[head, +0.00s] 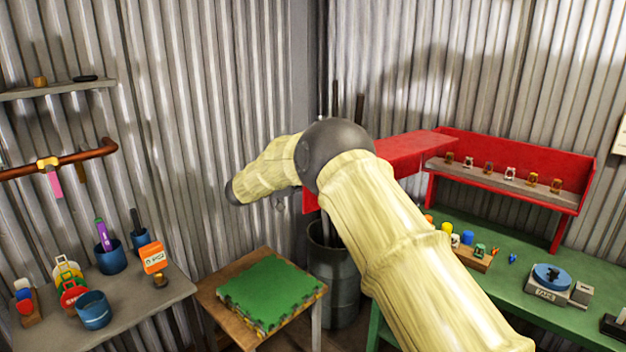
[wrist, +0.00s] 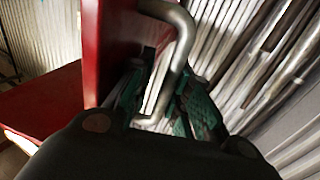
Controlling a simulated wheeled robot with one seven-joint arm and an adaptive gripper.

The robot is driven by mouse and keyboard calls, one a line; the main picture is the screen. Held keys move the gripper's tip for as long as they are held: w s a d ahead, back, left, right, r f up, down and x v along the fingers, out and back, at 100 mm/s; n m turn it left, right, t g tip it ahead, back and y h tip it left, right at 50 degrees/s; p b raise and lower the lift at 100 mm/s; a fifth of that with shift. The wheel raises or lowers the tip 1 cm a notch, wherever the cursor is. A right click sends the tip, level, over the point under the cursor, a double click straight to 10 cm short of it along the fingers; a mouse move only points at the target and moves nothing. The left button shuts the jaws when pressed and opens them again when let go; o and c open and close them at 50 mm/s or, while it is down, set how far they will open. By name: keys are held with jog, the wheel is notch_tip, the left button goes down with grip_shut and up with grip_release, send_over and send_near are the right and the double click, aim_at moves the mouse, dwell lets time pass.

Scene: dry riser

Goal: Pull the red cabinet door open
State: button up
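The red cabinet door (wrist: 112,45) stands in the upper left of the wrist view, seen nearly edge-on. A bent grey metal handle (wrist: 181,55) sticks out from it. My gripper (wrist: 170,85) has its green-padded fingers on either side of the handle bar, one between the bar and the door. A light gap shows between the bar and the left finger, so the fingers look open around it. In the head view the red cabinet (head: 405,152) is partly hidden behind my arm, and my gripper is out of sight. I cannot tell how far the door stands open.
A green workbench (head: 490,285) with a red rack (head: 515,160) stands right. A low wooden table (head: 213,300) carries a green mat (head: 268,293). A dark bin (head: 340,265) stands behind. A grey table (head: 140,305) with cups is at left. Corrugated walls close the corner.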

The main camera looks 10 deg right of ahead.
jog(key=shift+a+f, duration=0.15)
jog(key=shift+a, duration=0.75)
jog(key=v, duration=1)
jog(key=shift+s+a, duration=0.25)
jog(key=shift+a, duration=0.1)
